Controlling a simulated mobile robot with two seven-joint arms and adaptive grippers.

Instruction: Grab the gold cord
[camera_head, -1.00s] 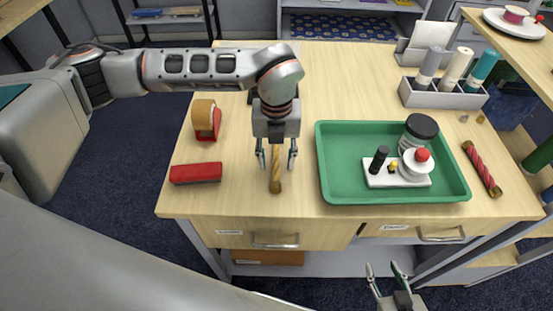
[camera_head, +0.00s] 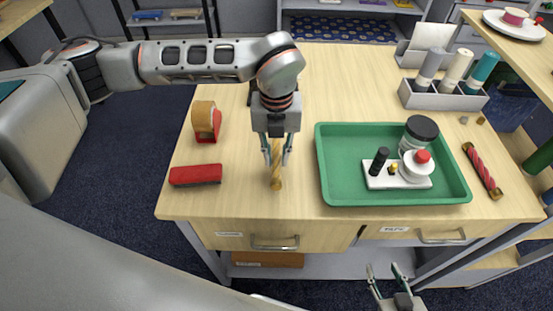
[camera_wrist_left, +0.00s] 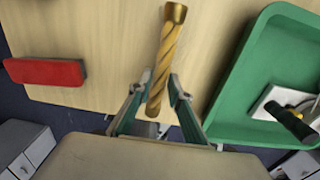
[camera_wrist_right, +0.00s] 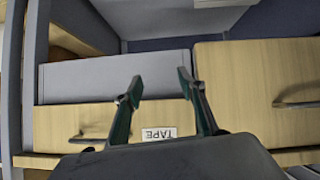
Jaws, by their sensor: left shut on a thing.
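The gold cord (camera_head: 277,181) is a twisted gold rod with a wider end, on the table near its front edge. My left gripper (camera_head: 276,161) is shut on the gold cord, with a finger on either side of it. In the left wrist view the cord (camera_wrist_left: 167,55) runs up between the fingertips (camera_wrist_left: 164,92), its flared end pointing away. I cannot tell whether the cord is clear of the table. My right gripper (camera_head: 385,271) is open and empty in front of the table, facing the drawer labelled TAPE (camera_wrist_right: 160,133).
A red block (camera_head: 195,174) and a tape dispenser (camera_head: 206,119) lie left of the cord. A green tray (camera_head: 345,187) with a jar and small parts stands to the right. A red twisted cord (camera_head: 482,170) lies beyond the tray.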

